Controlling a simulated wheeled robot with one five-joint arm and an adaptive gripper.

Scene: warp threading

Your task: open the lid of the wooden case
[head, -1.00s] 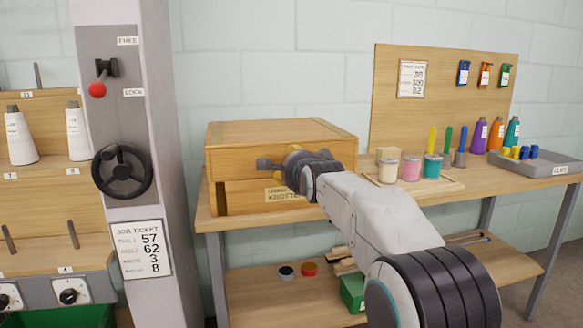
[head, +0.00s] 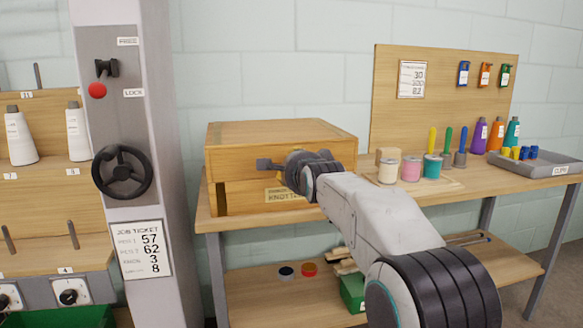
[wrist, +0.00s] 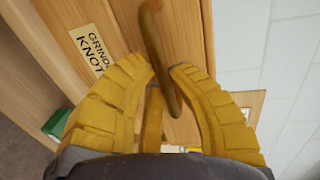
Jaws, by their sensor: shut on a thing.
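The wooden case (head: 235,200) stands on the left end of the workbench. Its lid (head: 265,133) looks down and level; my gripper and arm cover part of the front, so I cannot tell if there is a small gap. My gripper (wrist: 168,72) is at the front of the case. In the wrist view its yellow fingers are closed around a curved brown handle (wrist: 158,45), which passes between the fingertips. In the head view the fingertips and handle are mostly hidden by my wrist.
Right of the case are jars (head: 411,168), upright tools and a grey tray (head: 535,163). A pegboard (head: 400,120) stands behind them. A grey column with a black handwheel (head: 122,171) stands close on the left. The space above the lid is clear.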

